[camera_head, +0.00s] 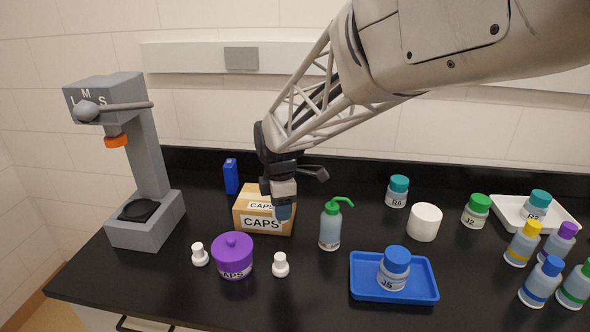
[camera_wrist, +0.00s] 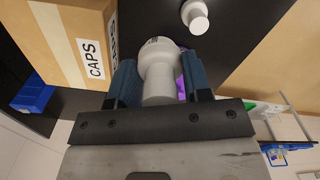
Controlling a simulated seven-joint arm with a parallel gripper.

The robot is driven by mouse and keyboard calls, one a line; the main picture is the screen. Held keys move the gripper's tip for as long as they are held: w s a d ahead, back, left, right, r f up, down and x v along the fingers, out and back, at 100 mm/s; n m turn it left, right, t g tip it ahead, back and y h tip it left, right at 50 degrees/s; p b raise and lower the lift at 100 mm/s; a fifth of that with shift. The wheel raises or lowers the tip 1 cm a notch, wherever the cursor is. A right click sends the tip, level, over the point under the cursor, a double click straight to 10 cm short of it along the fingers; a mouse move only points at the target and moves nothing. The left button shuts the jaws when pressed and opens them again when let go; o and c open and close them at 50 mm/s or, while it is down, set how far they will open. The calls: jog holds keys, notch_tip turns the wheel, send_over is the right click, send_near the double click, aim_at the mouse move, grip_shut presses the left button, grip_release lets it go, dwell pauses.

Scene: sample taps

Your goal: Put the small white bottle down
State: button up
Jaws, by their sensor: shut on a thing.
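The small white bottle (camera_wrist: 158,70) is between my gripper's blue fingers in the wrist view, with a small dark mark on its side. My gripper (camera_head: 283,212) is shut on it. In the head view my gripper points down in front of the cardboard CAPS box (camera_head: 247,225), and I cannot make out the held bottle there. I cannot tell whether the bottle touches anything below. In the wrist view the box (camera_wrist: 65,40) is close to the left of the fingers.
Two other small white bottles (camera_head: 200,255) (camera_head: 280,265) stand either side of a purple lidded jar (camera_head: 234,256). A green-topped wash bottle (camera_head: 330,225) stands to the right. A blue tray (camera_head: 425,287) holds a jar. Bare black counter lies in front.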

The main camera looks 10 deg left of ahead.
aim_at(266, 208)
jog(key=w+a, duration=0.2)
jog(key=w, duration=0.2)
jog(key=w+a+f, duration=0.1)
jog(key=w+a, duration=0.2)
jog(key=w, duration=0.2)
jog(key=w+a, duration=0.2)
jog(key=w, duration=0.3)
jog(key=shift+w+a+f, duration=0.1)
jog(key=shift+a+f, duration=0.15)
dwell(0.4)
jog(key=shift+f, duration=1.75)
jog(key=shift+f, duration=0.15)
jog(key=o, duration=0.9)
